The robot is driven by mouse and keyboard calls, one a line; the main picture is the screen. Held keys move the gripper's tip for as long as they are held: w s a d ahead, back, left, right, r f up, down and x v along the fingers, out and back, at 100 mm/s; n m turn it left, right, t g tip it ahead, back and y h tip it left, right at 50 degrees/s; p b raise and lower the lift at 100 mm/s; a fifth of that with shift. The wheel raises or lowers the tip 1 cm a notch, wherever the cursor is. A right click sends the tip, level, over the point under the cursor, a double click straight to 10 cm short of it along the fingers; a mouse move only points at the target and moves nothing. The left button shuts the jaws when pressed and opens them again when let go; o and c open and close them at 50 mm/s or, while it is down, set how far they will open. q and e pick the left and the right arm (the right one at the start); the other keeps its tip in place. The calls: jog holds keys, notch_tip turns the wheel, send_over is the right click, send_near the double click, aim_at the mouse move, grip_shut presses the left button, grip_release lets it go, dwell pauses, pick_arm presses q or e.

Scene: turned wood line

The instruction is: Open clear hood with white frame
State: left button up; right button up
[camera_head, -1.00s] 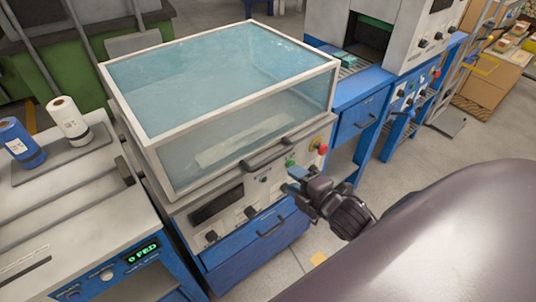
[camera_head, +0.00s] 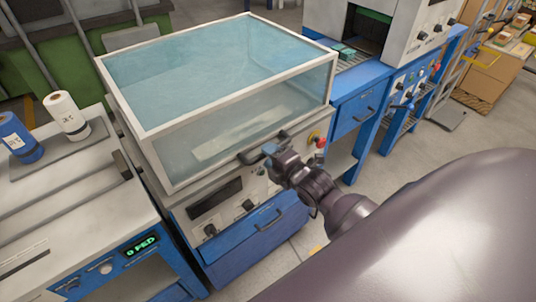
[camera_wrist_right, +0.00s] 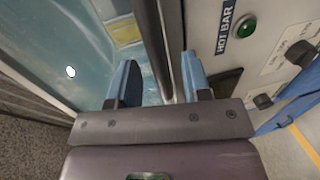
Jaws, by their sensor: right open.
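The clear hood (camera_head: 240,97) with a white frame sits closed on the grey and blue machine, with a pale flat piece visible inside it. Its dark bar handle (camera_head: 250,157) is at the lower front edge. My right gripper (camera_head: 270,149) is at the handle and covers part of it in the head view. In the right wrist view, the blue fingers of my right gripper (camera_wrist_right: 160,82) are apart, and a dark bar (camera_wrist_right: 155,40) runs between them. Whether the fingers touch the bar cannot be told. My left gripper is not in view.
The machine's front panel has dark knobs and a red knob (camera_head: 320,142); a green button (camera_wrist_right: 245,26) is close to the fingers. A blue drawer (camera_head: 245,240) is below.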

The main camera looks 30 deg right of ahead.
jog(key=shift+w+f, duration=0.1)
jog(key=shift+w, duration=0.5)
jog(key=shift+c, duration=0.3)
grip_shut()
